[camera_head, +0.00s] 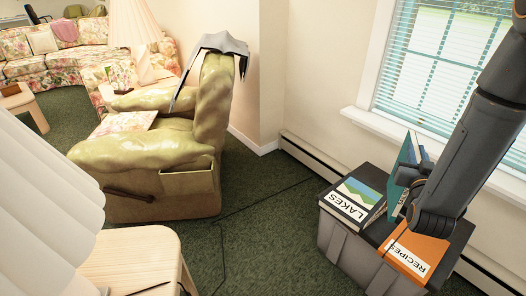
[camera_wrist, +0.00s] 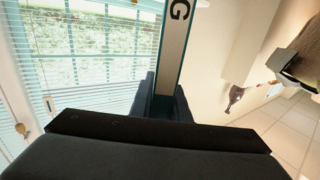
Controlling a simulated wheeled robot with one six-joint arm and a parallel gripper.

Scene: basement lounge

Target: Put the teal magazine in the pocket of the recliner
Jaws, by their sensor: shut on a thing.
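The teal magazine (camera_head: 404,156) stands upright, edge toward the head camera, above the dark box on the right. My gripper (camera_head: 408,174) is shut on it. In the wrist view its pale page edge and teal border (camera_wrist: 174,50), with a letter "G", rise between the jaws (camera_wrist: 166,100). I cannot tell whether its lower end touches the box. The olive-green recliner (camera_head: 140,150) stands at left centre, side toward me. Its open pocket (camera_head: 188,182) is on the near side of the recliner, and looks empty from here.
The dark box (camera_head: 345,240) also bears a LAKES magazine (camera_head: 353,200) and an orange RECIPES magazine (camera_head: 415,250). A thin cord (camera_head: 262,207) crosses the carpet between box and recliner. A white lampshade (camera_head: 40,190) and wooden table (camera_head: 135,258) stand front left. The window (camera_head: 455,60) is behind.

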